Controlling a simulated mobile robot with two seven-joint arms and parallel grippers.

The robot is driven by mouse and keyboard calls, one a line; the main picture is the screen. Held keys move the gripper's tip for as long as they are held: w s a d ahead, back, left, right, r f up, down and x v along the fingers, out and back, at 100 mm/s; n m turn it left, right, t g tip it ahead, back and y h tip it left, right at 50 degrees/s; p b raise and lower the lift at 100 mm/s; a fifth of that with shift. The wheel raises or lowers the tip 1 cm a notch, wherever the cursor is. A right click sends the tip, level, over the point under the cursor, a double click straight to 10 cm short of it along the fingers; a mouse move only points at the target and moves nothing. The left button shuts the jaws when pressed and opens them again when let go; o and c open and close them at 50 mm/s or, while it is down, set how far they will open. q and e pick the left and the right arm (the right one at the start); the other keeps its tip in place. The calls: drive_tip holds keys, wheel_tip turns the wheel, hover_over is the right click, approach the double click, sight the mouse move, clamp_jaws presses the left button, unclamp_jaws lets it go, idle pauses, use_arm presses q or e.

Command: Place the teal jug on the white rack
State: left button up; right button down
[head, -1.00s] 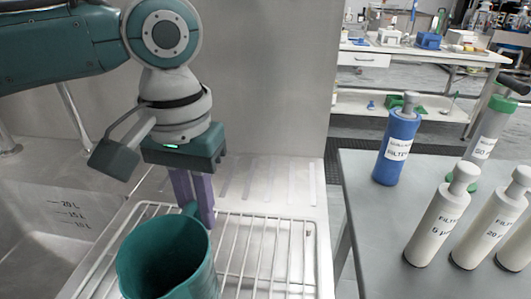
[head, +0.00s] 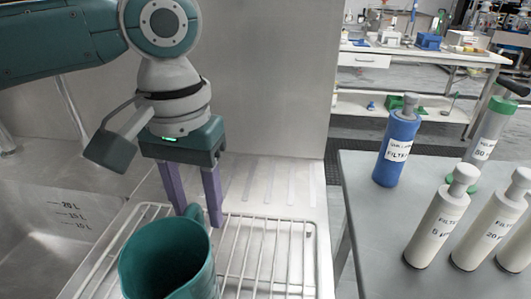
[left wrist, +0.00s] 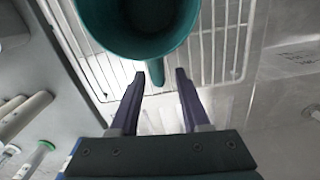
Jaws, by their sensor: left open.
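The teal jug (head: 165,262) stands upright on the white wire rack (head: 268,260) at the lower middle of the head view. My left gripper (head: 198,221) is open just behind the jug, its two purple fingers pointing down and apart on either side of the jug's handle. In the left wrist view the jug (left wrist: 140,45) is at the top, and its handle (left wrist: 155,70) points toward the gap between the fingertips (left wrist: 160,75). The fingers appear clear of the handle. My right gripper does not show.
The rack sits on a metal drainboard beside a sink basin (head: 50,225) at left. A grey table (head: 385,225) at right holds a blue filter bottle (head: 397,148) and several white ones (head: 437,222). A metal wall (head: 270,80) stands behind the gripper.

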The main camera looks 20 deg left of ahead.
use_arm(q)
wheel_tip(320, 180, up, 11)
drive_tip(key=shift+r+p, duration=0.1)
drive_tip(key=shift+p, duration=0.6)
